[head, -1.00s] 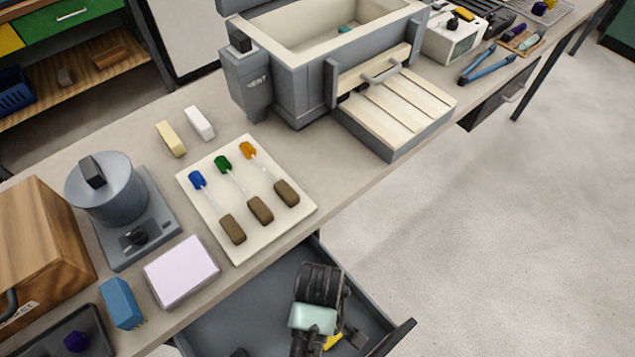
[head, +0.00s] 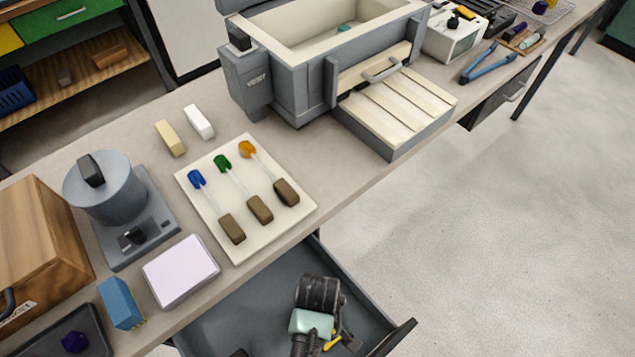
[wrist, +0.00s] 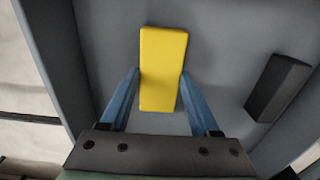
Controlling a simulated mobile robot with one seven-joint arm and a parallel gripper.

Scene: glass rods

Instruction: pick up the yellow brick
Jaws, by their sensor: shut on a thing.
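The yellow brick (wrist: 162,68) is in the wrist view, between the two blue fingers of my gripper (wrist: 160,78). The fingers press on its two long sides, and its upper half sticks out beyond the fingertips. In the head view a small part of the yellow brick (head: 333,342) shows beside my wrist, inside the open drawer; the rest is hidden by my arm. I cannot tell whether the brick is clear of the drawer floor.
A dark block (wrist: 278,88) lies right of the brick in the drawer (head: 255,310). Drawer walls rise close by. Above, the bench holds a white board (head: 238,240) with several glass rods, a lilac pad (head: 181,271) and a blue block (head: 121,303).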

